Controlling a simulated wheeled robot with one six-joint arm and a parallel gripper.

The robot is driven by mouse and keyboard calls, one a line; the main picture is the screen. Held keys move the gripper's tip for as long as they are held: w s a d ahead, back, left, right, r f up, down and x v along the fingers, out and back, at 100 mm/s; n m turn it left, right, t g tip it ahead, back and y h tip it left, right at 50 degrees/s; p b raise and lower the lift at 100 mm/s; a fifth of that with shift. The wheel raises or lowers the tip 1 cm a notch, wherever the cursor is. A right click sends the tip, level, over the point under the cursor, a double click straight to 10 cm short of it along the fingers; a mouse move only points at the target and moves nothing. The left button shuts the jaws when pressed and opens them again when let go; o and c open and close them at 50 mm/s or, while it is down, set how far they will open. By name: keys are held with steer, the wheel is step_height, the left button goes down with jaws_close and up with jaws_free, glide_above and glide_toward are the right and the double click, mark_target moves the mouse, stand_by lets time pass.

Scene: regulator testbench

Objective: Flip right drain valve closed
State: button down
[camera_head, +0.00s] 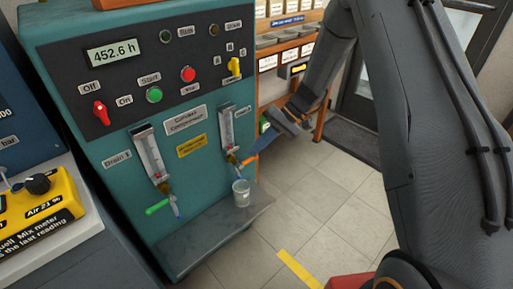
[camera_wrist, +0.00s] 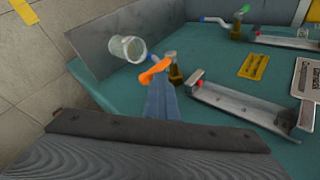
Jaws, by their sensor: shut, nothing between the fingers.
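The right drain valve has an orange handle (camera_head: 249,161) that sticks out sideways to the right from a brass body (camera_head: 231,158), below the right sight tube (camera_head: 228,128). In the wrist view the orange handle (camera_wrist: 155,71) lies just beyond the fingertips, with the brass body (camera_wrist: 175,75) beside it. My gripper (camera_head: 252,151) is shut and empty, its blue-grey fingers (camera_wrist: 160,100) together at the handle. I cannot tell whether they touch it.
A clear cup (camera_head: 241,193) stands on the grey shelf (camera_head: 205,238) under the right drain. The left drain has a green-handled valve (camera_head: 157,208). A yellow meter (camera_head: 38,212) lies at left. Wall bins (camera_head: 285,38) stand behind. Tiled floor is open to the right.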

steer(key=w+v, duration=0.1)
steer(key=v, duration=1.1)
steer(key=shift+a+r+p, duration=0.3)
steer(key=shift+a+p, duration=0.05)
steer(key=s+d+r+t+h+p, duration=0.1)
steer(key=s+d+r+h+p, duration=0.1)
steer(key=s, duration=0.8)
steer(key=s+d+r+m+h+p, duration=0.1)
steer(key=s+d+r+h+p, duration=0.1)
steer(key=s+r+h+p, duration=0.2)
steer(key=s+d+r+m+t+h+p, duration=0.1)
steer(key=s+r, duration=0.6)
steer(key=s, duration=1.1)
steer(key=d+h+p, duration=0.1)
steer(key=p, duration=0.1)
steer(key=shift+s+d+r+t+h+p, duration=0.15)
steer(key=shift+d+r+t+h+p, duration=0.15)
steer(key=shift+r+h+p, duration=0.1)
